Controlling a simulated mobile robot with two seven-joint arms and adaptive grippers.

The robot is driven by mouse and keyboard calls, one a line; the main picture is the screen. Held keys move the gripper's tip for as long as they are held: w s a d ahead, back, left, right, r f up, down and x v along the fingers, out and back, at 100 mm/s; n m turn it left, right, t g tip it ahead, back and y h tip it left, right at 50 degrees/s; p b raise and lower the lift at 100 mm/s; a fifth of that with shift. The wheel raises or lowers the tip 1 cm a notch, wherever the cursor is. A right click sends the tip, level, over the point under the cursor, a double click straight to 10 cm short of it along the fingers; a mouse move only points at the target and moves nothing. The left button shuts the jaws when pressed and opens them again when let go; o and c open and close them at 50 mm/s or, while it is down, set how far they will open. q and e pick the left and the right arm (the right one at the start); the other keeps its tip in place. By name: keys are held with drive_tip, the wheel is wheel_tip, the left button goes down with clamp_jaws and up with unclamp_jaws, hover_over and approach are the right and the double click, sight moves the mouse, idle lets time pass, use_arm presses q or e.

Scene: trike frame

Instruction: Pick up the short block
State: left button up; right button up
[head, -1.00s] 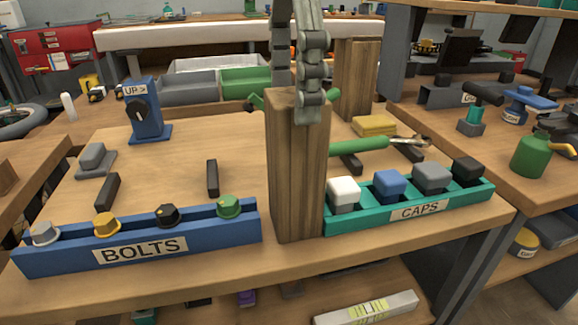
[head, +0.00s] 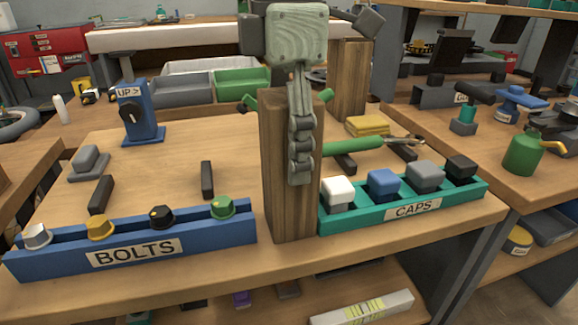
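A wooden block (head: 278,185) stands upright at the table's front edge, between the BOLTS rack and the CAPS rack. A second upright wooden block (head: 349,75) stands farther back to the right. I cannot tell for sure which is the shorter one. My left gripper (head: 300,170) is over the front block, pointing down. The other finger is hidden, so whether the fingers touch or grip the block is unclear. My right gripper is not in view.
The blue BOLTS rack (head: 60,262) is close on the left, and the teal CAPS rack (head: 350,218) is close on the right. A green-handled tool (head: 355,146) and yellow sponges (head: 367,125) lie behind. A blue UP switch stand (head: 139,110) is at the back left.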

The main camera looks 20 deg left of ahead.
use_arm(q)
drive_tip(key=c, duration=1)
drive_tip(key=shift+r, duration=0.15)
